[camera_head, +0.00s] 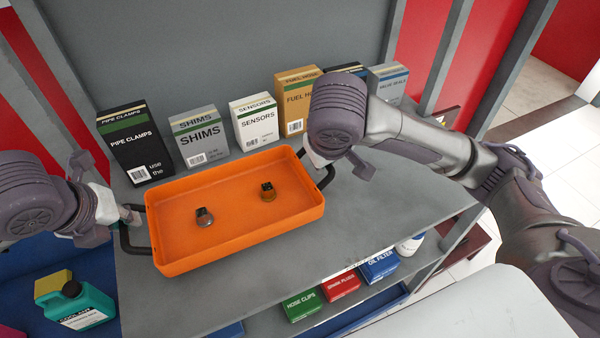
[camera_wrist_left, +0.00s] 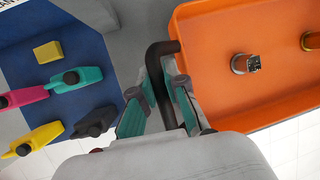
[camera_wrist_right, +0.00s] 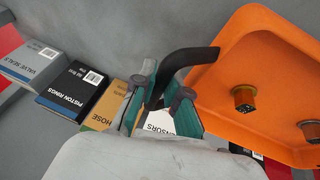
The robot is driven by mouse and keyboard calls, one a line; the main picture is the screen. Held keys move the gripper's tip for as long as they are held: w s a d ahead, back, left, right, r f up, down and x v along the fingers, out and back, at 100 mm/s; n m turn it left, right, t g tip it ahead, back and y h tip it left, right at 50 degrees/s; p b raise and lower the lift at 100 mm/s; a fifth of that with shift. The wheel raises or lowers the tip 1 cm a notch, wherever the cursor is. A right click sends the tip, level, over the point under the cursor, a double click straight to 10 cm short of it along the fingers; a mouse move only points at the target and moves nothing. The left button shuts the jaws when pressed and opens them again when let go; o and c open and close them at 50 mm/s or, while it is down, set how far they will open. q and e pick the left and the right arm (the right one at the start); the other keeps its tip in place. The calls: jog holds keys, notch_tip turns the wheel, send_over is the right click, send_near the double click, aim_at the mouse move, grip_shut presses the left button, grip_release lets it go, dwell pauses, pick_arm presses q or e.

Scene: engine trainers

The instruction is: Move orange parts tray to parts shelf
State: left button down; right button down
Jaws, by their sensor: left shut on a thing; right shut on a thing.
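The orange parts tray (camera_head: 235,235) is on or just above a grey shelf board (camera_head: 345,225); I cannot tell whether it touches. Two small metal parts lie in it, a grey one (camera_head: 204,217) and a brass-coloured one (camera_head: 268,191). My left gripper (camera_head: 125,215) is shut on the tray's black left handle, which shows between the fingers in the left wrist view (camera_wrist_left: 160,85). My right gripper (camera_head: 322,165) is shut on the black right handle, seen in the right wrist view (camera_wrist_right: 180,70). The right fingertips are mostly hidden by the wrist in the head view.
Behind the tray stands a row of boxes: pipe clamps (camera_head: 135,145), shims (camera_head: 200,137), sensors (camera_head: 255,122), fuel hose (camera_head: 296,100) and others. A lower level holds small boxes (camera_head: 302,305) and bottles (camera_head: 82,307). The grey board is bare right of the tray.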

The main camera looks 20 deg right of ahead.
pick_arm(q)
jog(key=shift+s+a+r, duration=0.1)
jog(key=shift+a+r, duration=0.05)
pick_arm(e)
jog(key=shift+s+r, duration=0.1)
jog(key=shift+r, duration=0.1)
jog(key=shift+f, duration=0.1)
